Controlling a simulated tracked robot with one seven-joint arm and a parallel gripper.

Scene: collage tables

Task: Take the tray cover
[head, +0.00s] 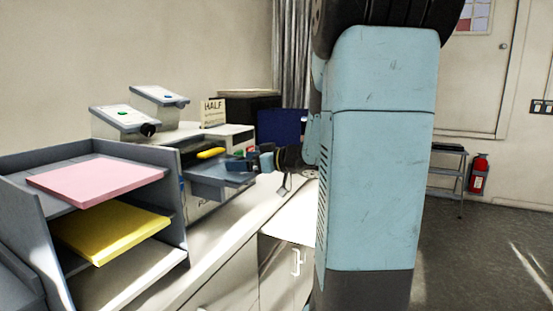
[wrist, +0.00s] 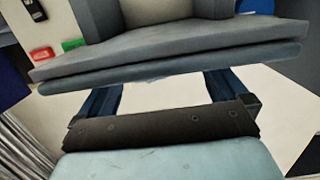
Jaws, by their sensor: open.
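A grey tray (head: 215,172) sticks out from the front of a pale machine on the counter. Its flat grey cover shows as a wide double-edged slab (wrist: 170,58) across the upper wrist view; I cannot clearly tell the cover from the tray under it. My gripper (head: 250,163) is at the tray's right-hand end in the head view. In the wrist view my gripper (wrist: 160,86) is open, its two blue fingers apart and reaching to the slab's near edge. Their tips are hidden by the slab, so contact cannot be told.
A yellow handle-like piece (head: 211,153) is just above the tray. A grey shelf rack (head: 170,200) with pink and yellow sheets stands at the left. A dark blue panel (head: 281,126) stands behind my gripper. My arm hides the middle of the head view.

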